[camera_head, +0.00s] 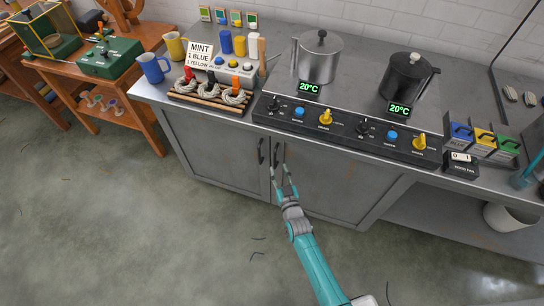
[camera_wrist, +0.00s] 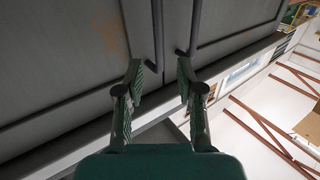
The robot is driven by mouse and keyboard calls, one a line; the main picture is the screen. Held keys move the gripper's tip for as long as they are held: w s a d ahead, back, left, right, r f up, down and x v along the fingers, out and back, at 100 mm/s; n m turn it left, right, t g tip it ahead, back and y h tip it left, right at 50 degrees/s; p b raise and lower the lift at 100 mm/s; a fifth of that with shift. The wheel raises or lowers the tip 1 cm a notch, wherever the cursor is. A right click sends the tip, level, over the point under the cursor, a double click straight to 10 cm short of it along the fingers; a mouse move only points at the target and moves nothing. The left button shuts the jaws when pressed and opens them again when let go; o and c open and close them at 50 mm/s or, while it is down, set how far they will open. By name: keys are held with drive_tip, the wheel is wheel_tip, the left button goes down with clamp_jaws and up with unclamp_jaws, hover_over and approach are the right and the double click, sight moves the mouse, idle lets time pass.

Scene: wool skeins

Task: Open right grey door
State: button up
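The right grey door (camera_head: 325,180) is closed in the front of the grey cabinet under the counter. Its dark bar handle (camera_head: 276,153) is near its left edge, beside the left door's handle (camera_head: 262,150). My gripper (camera_head: 280,170) is open at the lower end of the right door's handle. In the wrist view the picture is turned, and the right door (camera_wrist: 60,60) fills the left. Its handle (camera_wrist: 156,35) ends between my open fingers (camera_wrist: 160,75) in the picture. I cannot tell whether they touch it. The left door's handle (camera_wrist: 194,28) is close to the other fingertip.
The left grey door (camera_head: 215,150) is closed. The counter above holds a control panel (camera_head: 345,136), two pots and a rack of wool skeins (camera_head: 212,95). A wooden side table (camera_head: 85,75) stands at left. The floor before the cabinet is mostly clear.

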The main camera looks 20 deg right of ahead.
sight(275, 158)
drive_tip(key=shift+w+d, duration=0.15)
drive_tip(key=shift+w, duration=1.6)
drive_tip(key=shift+w+d, duration=0.1)
drive_tip(key=shift+w, duration=1.65)
clamp_jaws()
